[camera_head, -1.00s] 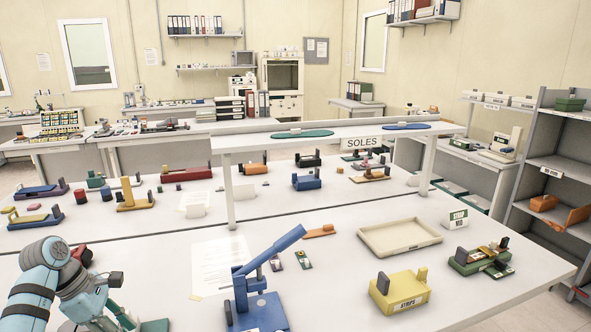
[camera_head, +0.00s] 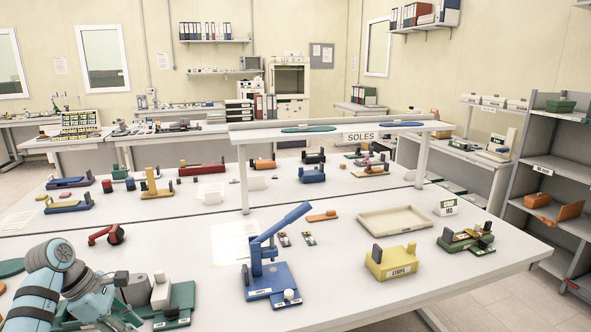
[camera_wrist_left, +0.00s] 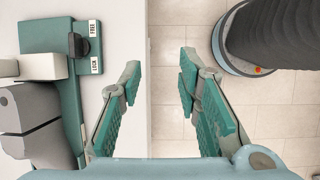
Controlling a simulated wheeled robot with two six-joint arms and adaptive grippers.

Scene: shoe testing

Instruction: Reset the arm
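My left arm (camera_head: 50,275) comes in at the lower left of the head view, bent low over the near table edge. In the left wrist view my left gripper (camera_wrist_left: 158,78) is open, with nothing between its fingers. Its fingers hang over the white table's edge and the tiled floor. A green fixture (camera_wrist_left: 42,34) with FREE and LOCK labels and a dark knob lies to the left of the fingers, apart from them. In the head view a green-based device (camera_head: 176,300) stands beside the arm, partly hidden by it. My right gripper is in neither view.
A blue lever press (camera_head: 268,283) stands on the near table, right of my arm. A yellow STRIPS holder (camera_head: 392,263), a beige tray (camera_head: 397,222) and a green fixture (camera_head: 466,240) stand further right. A SOLES shelf (camera_head: 335,127) spans the table. A red tool (camera_head: 107,234) lies behind my arm.

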